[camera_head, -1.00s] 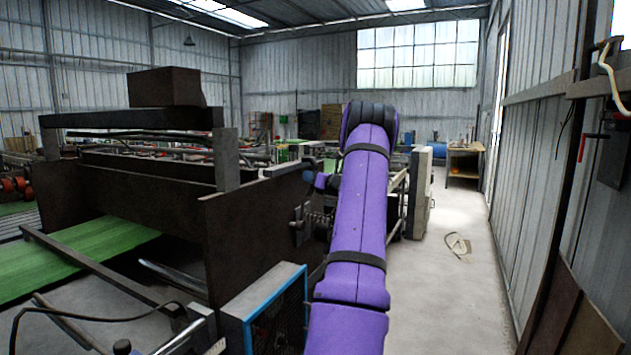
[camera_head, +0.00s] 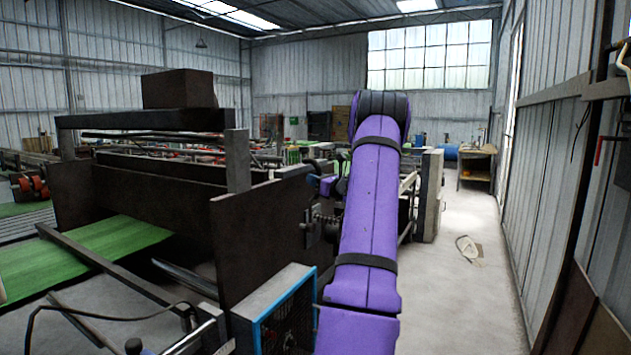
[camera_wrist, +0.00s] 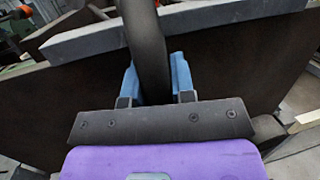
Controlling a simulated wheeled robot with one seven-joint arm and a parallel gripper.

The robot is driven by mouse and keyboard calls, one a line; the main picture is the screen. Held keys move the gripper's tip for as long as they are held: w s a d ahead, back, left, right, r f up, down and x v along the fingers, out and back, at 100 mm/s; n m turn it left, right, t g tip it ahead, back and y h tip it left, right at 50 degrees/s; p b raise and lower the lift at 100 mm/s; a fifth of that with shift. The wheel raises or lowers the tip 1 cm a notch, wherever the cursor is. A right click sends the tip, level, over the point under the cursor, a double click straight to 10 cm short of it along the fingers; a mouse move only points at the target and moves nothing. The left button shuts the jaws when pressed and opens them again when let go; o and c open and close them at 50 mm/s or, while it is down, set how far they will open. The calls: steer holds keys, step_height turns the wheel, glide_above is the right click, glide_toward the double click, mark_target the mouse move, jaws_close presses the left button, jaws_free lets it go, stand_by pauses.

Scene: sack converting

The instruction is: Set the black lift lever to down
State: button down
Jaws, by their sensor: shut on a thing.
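The black lift lever (camera_wrist: 147,38) is a thick dark bar in the wrist view, running from the top edge down between my fingers. My gripper (camera_wrist: 156,78) has its light blue fingers on either side of the lever and is shut on it. The lever's lower end is hidden behind the gripper's dark plate. In the head view my purple arm reaches forward, and I cannot make out the lever or the fingertips there.
A dark machine side plate (camera_head: 262,235) stands left of my arm. A blue-edged grey box (camera_head: 272,295) stands low in front. A green sheet (camera_head: 95,250) lies at left. The floor aisle (camera_head: 470,290) on the right is mostly clear beside the corrugated wall (camera_head: 550,180).

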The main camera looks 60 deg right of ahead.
steer(key=c, duration=1)
jaws_free()
steer(key=shift+a, duration=0.2)
steer(key=shift+o, duration=0.2)
steer(key=v, duration=1.1)
steer(key=shift+w, duration=0.15)
